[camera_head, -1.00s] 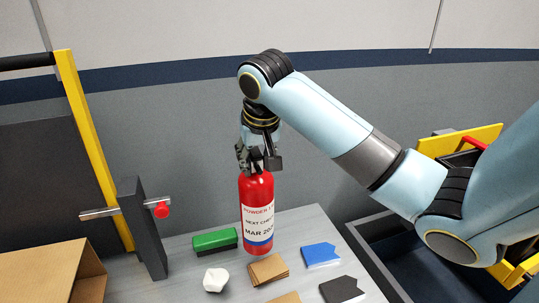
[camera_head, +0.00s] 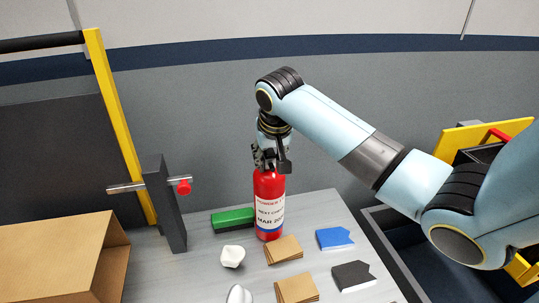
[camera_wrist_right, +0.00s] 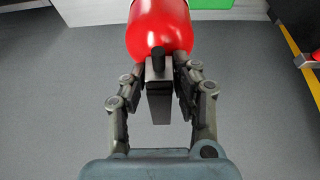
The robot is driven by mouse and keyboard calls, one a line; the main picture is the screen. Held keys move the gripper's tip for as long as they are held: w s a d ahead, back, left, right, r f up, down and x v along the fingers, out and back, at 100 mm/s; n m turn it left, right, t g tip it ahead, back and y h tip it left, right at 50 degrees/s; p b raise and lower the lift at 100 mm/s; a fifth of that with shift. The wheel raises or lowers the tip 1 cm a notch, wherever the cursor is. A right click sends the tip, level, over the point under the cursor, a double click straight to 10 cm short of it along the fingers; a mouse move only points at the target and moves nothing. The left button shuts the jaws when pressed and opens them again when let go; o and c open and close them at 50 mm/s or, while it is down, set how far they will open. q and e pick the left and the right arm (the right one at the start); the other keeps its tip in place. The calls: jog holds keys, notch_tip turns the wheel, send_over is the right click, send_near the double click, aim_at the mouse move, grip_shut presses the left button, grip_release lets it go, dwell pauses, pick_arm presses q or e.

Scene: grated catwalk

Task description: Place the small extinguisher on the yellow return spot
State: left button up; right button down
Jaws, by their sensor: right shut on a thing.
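The small red extinguisher (camera_head: 269,207), with a white label and a blue band, is upright near the table's back edge. My right gripper (camera_head: 270,160) is above it and shut on its dark top fitting. In the right wrist view, the fingers (camera_wrist_right: 157,92) close around a dark handle piece, with the red body (camera_wrist_right: 160,28) beyond. I cannot tell whether the extinguisher's base touches the table. No yellow return spot shows; only yellow posts and rails are in view. My left gripper is not in view.
On the grey table (camera_head: 205,268), a green block (camera_head: 233,219) sits close left of the extinguisher. A white lump (camera_head: 232,257), brown pads (camera_head: 284,250), a blue piece (camera_head: 334,238) and a dark piece (camera_head: 353,276) lie in front. A dark upright panel (camera_head: 164,205) and cardboard box (camera_head: 70,255) stand left.

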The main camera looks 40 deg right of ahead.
jog(key=shift+w+r, duration=0.15)
jog(key=c, duration=1)
grip_release()
jog(key=shift+s, duration=0.2)
